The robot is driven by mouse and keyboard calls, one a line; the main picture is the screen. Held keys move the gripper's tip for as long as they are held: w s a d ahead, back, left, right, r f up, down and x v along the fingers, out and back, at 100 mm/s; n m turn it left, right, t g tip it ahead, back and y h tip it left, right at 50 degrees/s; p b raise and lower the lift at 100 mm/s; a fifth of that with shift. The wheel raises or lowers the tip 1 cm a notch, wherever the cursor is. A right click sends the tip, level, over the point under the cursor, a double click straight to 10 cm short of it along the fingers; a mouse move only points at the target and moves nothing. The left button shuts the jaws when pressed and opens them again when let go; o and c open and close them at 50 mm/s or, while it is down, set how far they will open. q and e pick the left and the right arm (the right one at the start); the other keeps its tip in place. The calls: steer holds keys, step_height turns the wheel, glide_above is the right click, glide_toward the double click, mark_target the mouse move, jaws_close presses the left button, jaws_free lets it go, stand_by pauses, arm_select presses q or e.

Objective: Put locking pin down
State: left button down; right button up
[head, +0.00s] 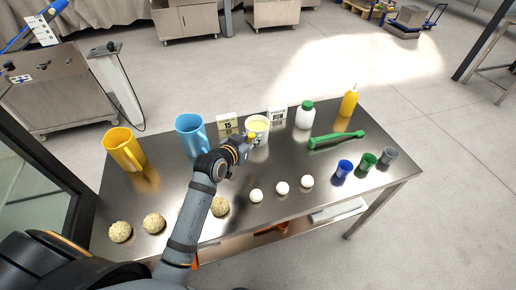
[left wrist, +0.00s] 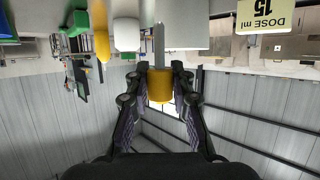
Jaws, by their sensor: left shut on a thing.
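My left gripper (head: 243,146) is above the steel table (head: 320,215), close to the near side of a white tub with pale yellow contents (head: 257,124). In the left wrist view the gripper (left wrist: 160,80) is shut on the locking pin, holding its orange-yellow handle (left wrist: 160,88) between the fingers. The pin's grey metal shaft (left wrist: 158,45) sticks out beyond the fingertips. In the head view a small bit of yellow shows at the fingers; the shaft is hard to make out. My right gripper is not in view.
Yellow (head: 124,150) and blue (head: 191,135) jugs stand left. A dose sign (head: 228,121), white bottle (head: 305,115), yellow bottle (head: 349,103) and green tool (head: 337,139) lie behind and right.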

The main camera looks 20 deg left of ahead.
arm_select(q)
steer(key=f, duration=0.1)
steer(key=w+d+f, duration=0.1)
steer(key=w+f, duration=0.1)
steer(key=shift+w+d+f, duration=0.25)
steer(key=shift+f, duration=0.05)
step_height(320, 180, down, 3)
steer(key=shift+f, duration=0.1)
steer(key=shift+f, duration=0.15)
steer(key=c, duration=1.2)
jaws_free()
steer(key=shift+o, duration=0.2)
